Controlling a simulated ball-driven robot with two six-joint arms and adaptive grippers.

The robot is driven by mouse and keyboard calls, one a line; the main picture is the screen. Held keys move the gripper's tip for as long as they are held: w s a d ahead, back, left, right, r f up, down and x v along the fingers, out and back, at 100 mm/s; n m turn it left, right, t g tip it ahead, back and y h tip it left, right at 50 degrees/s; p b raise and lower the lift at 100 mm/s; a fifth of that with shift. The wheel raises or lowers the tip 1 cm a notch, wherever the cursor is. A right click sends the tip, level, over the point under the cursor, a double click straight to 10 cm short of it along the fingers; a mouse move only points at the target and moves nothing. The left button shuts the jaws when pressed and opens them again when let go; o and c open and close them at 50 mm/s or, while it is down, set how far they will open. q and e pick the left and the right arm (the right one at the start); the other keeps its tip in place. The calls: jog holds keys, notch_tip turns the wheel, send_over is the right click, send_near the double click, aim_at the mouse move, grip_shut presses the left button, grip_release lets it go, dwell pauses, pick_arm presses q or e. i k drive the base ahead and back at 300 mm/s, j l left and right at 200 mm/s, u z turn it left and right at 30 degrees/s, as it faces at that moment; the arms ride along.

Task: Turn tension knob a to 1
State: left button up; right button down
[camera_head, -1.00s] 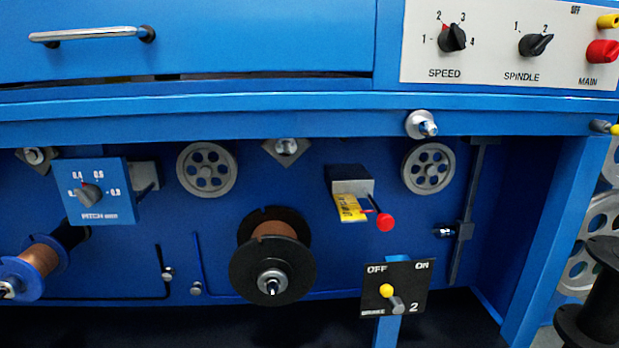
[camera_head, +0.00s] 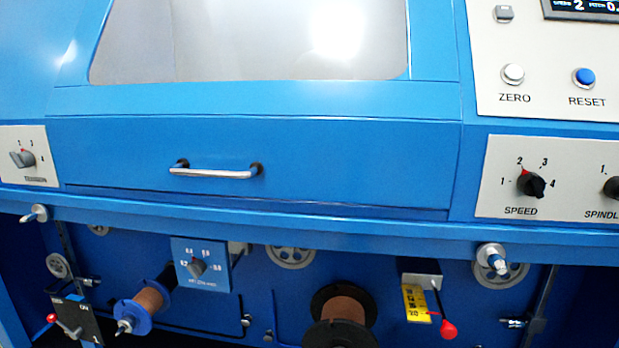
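A grey knob (camera_head: 22,159) sits on a pale panel (camera_head: 48,174) at the left edge of the head view. Numbers including 1, 3 and 4 are printed around it, and a small red mark shows near its top. Its long grip points left. The label under it is too small to read, so I cannot tell if it is tension knob a. A small knob (camera_head: 197,267) on a blue pitch plate (camera_head: 217,285) is lower down. Neither of my grippers is in view.
A drawer handle (camera_head: 216,172) sticks out at the centre. The black SPEED knob (camera_head: 530,184) is at the right. Below the ledge are a copper spool (camera_head: 150,299), a larger spool (camera_head: 343,305), a yellow tag (camera_head: 417,303) with a red ball (camera_head: 448,330), and a lever plate (camera_head: 77,318).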

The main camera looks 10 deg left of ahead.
aim_at(25, 159)
jog(key=u, duration=1.8)
